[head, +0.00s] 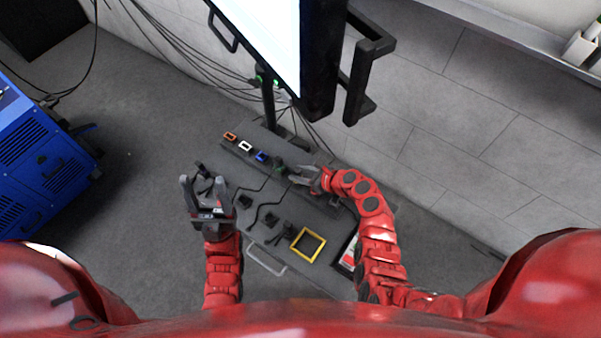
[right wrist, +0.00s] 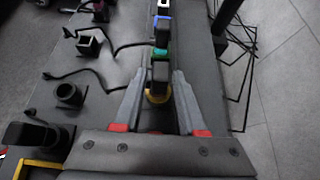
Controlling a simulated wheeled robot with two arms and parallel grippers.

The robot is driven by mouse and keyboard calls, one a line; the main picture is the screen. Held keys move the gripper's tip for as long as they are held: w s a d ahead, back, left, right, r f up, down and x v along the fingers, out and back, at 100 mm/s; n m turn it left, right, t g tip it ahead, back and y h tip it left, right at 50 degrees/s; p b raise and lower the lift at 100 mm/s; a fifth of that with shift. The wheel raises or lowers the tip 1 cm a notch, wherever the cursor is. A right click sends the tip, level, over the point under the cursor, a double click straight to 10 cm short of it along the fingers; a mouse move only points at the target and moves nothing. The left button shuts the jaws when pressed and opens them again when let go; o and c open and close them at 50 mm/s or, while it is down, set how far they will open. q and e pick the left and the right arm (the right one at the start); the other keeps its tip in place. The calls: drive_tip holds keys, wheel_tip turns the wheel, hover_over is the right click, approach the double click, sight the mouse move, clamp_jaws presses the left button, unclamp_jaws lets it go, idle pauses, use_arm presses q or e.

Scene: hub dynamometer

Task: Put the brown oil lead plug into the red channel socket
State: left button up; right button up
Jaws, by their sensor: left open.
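The red channel socket appears to be the orange-red frame (head: 230,136) at the far left end of the socket row in the head view. My left gripper (head: 204,186) is open, left of the dark bench, with a small dark piece (head: 203,171) near its fingertips; I cannot tell if that is a plug. My right gripper (head: 298,174) is at the row's right end. In the right wrist view its fingers (right wrist: 158,80) stand apart on both sides of a dark upright block (right wrist: 160,72) at the yellow socket (right wrist: 157,98). No plug shows a clear brown colour.
White (head: 246,146), blue (head: 261,156) and green (head: 279,169) sockets continue the row. Several dark holders with cables (right wrist: 88,45) lie beside it. A yellow square frame (head: 308,244) is near the front. A monitor (head: 262,38) overhangs the back. A blue cabinet (head: 45,150) stands left.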

clamp_jaws()
drive_tip(key=shift+r, duration=0.15)
drive_tip(key=shift+r+p, duration=2)
drive_tip(key=shift+p, duration=0.5)
